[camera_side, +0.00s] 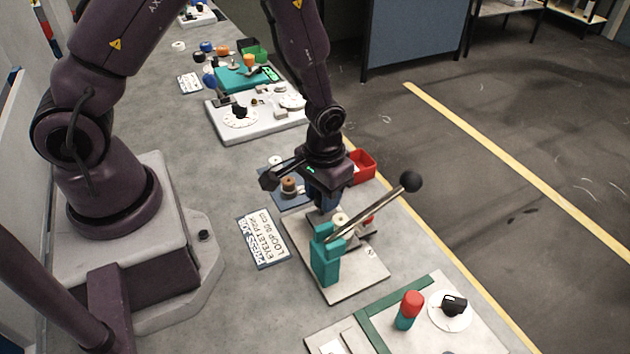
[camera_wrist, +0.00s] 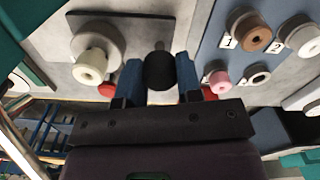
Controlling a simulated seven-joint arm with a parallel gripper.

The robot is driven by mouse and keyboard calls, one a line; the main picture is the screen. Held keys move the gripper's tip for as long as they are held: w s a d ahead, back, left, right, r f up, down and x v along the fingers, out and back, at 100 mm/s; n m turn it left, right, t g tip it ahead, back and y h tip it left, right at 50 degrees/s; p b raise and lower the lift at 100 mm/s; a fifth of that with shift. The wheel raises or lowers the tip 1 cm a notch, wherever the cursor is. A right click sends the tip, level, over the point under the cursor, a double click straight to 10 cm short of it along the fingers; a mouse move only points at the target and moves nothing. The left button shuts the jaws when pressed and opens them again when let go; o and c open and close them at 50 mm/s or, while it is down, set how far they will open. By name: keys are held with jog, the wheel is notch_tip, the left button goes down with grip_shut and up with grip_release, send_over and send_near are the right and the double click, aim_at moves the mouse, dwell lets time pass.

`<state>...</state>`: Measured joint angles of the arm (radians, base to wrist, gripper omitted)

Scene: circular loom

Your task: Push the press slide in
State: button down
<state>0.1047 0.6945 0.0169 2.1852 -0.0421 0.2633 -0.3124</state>
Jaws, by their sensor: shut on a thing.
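The teal press (camera_side: 326,255) stands on a pale base plate (camera_side: 355,283) in the side view, its long grey lever slanting up to a black ball (camera_side: 411,181). My gripper (camera_side: 328,203) is low behind the press, partly hidden. In the wrist view its blue fingers (camera_wrist: 160,76) are shut on a black knob (camera_wrist: 160,66). The knob lies at the edge of a dark plate (camera_wrist: 122,20), which looks like the press slide. A grey disc with a cream spool (camera_wrist: 89,66) sits on that plate, left of the fingers; a cream piece also shows beside my gripper in the side view (camera_side: 341,218).
A blue board (camera_wrist: 232,53) with numbered spools lies right of the fingers in the wrist view. A red bin (camera_side: 362,166) is behind my gripper. A printed sign (camera_side: 263,238) lies left of the press. A red-topped teal post (camera_side: 408,310) and a black dial (camera_side: 453,305) are in front.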

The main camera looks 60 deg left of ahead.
jog(key=shift+d, duration=0.3)
jog(key=c, duration=0.8)
grip_release()
jog(key=shift+r, duration=0.1)
notch_tip(320, 180, up, 13)
jog(key=shift+f, duration=0.1)
